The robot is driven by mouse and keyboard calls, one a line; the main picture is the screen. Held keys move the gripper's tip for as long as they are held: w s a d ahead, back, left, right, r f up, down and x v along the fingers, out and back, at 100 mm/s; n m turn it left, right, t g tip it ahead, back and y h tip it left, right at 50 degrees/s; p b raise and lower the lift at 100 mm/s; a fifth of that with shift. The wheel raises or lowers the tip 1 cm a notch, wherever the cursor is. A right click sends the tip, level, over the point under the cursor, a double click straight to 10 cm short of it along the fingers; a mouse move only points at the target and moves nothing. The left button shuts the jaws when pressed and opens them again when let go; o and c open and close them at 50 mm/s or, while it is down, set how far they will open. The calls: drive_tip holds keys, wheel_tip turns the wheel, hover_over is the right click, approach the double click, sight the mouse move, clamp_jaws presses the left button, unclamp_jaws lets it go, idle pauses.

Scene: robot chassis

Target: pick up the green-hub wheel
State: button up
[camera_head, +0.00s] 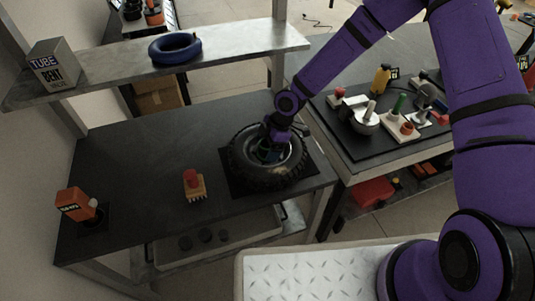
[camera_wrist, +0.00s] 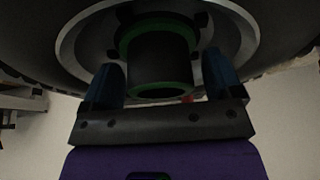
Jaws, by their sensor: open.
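The green-hub wheel (camera_head: 240,165) lies flat on a dark mat at the right end of the dark table in the head view. It has a black knobbly tyre and a pale metal rim. In the wrist view its dark hub with green rings (camera_wrist: 160,60) fills the middle. My gripper (camera_head: 268,150) is at the centre of the wheel, over the hub. In the wrist view my gripper's blue fingers (camera_wrist: 162,85) stand open, one on each side of the hub. Whether they touch the hub I cannot tell.
A red-topped brush (camera_head: 193,185) and an orange bottle (camera_head: 76,205) stand on the table (camera_head: 140,150). A shelf (camera_head: 110,68) above holds a blue ring (camera_head: 175,48) and a tube box (camera_head: 52,64). A bench (camera_head: 350,154) with several tools stands to the right.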

clamp_jaws()
drive_tip(key=shift+a+r, duration=0.1)
drive_tip(key=shift+r, duration=0.1)
idle(0.3)
